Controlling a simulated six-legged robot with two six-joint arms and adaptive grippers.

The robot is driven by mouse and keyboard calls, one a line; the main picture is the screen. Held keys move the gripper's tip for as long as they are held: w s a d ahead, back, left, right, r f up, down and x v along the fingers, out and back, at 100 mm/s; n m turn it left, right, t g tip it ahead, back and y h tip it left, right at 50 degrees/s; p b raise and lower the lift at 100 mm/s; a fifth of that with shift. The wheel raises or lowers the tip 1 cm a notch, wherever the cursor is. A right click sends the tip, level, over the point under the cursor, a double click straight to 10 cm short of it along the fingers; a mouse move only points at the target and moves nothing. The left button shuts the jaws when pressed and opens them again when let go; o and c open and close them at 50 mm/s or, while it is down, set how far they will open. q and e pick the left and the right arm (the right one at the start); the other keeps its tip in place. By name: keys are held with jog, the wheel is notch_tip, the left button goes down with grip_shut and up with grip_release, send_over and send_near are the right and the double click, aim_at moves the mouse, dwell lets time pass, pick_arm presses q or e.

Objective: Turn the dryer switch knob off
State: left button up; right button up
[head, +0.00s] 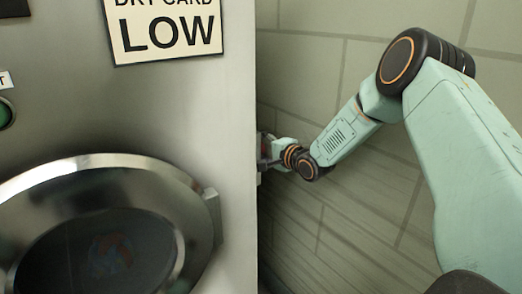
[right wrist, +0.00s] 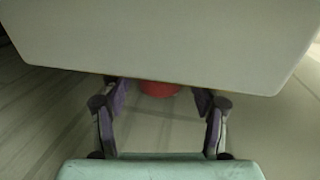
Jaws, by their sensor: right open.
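The dryer (head: 226,130) fills the left of the head view, with its front face and right edge showing. My right arm reaches in from the right to that side edge. The right gripper (head: 268,155) is partly hidden behind the edge, with a little red showing at it. In the right wrist view, the right gripper (right wrist: 160,105) is open, its two fingers apart. A red round part (right wrist: 160,89), perhaps the switch knob, shows between and beyond the fingertips. Its upper part is hidden by a pale grey box (right wrist: 160,40). I cannot tell whether the fingers touch it.
The dryer's round door (head: 105,167) is shut, with a chrome rim and dark glass. A sign reading LOW (head: 168,32) and a green button (head: 5,113) are on the front. A tiled wall (head: 310,70) stands to the right of the dryer.

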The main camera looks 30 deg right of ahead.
jog(key=shift+c, duration=0.4)
jog(key=c, duration=1.1)
